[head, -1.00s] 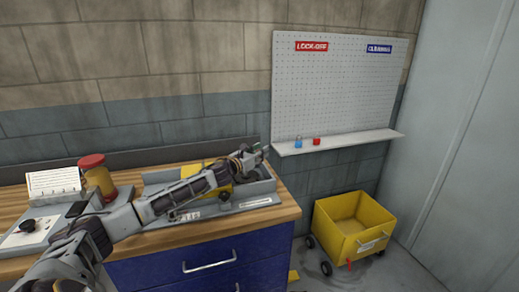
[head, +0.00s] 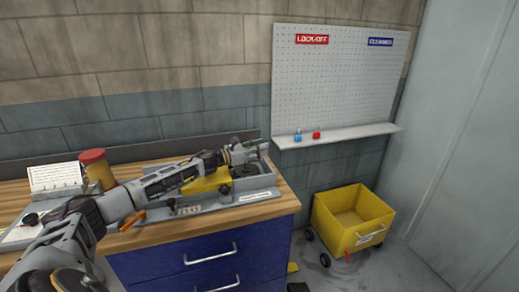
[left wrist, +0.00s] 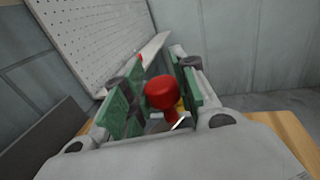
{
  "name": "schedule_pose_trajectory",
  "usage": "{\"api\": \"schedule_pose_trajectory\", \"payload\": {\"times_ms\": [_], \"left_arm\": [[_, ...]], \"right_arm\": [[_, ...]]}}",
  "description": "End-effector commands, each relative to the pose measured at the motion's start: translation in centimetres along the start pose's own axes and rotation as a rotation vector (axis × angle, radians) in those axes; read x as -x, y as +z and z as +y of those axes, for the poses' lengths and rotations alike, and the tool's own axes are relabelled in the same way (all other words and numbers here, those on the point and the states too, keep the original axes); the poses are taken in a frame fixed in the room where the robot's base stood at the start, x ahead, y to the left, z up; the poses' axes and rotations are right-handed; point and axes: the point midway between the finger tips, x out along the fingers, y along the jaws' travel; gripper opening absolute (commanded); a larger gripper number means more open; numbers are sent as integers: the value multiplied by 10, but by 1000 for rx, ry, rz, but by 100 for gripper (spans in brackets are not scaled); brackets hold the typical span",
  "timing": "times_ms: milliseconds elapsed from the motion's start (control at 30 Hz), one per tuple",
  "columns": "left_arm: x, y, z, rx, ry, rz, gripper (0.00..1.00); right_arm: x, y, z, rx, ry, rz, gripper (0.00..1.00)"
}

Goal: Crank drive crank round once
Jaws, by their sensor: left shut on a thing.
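The crank's red knob (left wrist: 160,93) stands between the green finger pads of my left gripper (left wrist: 153,98) in the left wrist view. The left gripper (head: 259,147) reaches over the right end of a grey tray-like unit (head: 228,206) on the bench and is shut on the knob. In the head view the fingers and arm hide the knob and most of the crank. A yellow part (head: 207,184) of the unit shows under the arm. My right gripper is not in view.
An orange lever (head: 132,220) shows beside the arm. A red-lidded jar (head: 97,168) and a white card (head: 54,177) stand at left. A pegboard shelf (head: 340,134) holds a blue and a red item. A yellow cart (head: 352,220) stands right of the blue drawers (head: 205,262).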

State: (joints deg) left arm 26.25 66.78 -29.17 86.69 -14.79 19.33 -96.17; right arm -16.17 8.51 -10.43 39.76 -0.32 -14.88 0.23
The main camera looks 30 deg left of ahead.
Motion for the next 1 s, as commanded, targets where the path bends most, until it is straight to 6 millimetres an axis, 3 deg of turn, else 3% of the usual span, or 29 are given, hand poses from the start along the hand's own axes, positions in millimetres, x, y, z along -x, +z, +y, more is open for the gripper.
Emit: {"api": "schedule_pose_trajectory", "payload": {"times_ms": [433, 467, 600, 1000], "left_arm": [[0, 1, 0, 0, -5, -1, 0], [0, 1, 0, 0, -5, -1, 31], [0, 1, 0, 0, -5, -1, 49], [1, 0, 0, 0, -6, 0, 50]], "right_arm": [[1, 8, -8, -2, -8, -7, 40], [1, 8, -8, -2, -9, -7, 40], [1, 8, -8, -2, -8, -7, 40], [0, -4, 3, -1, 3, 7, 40]]}}
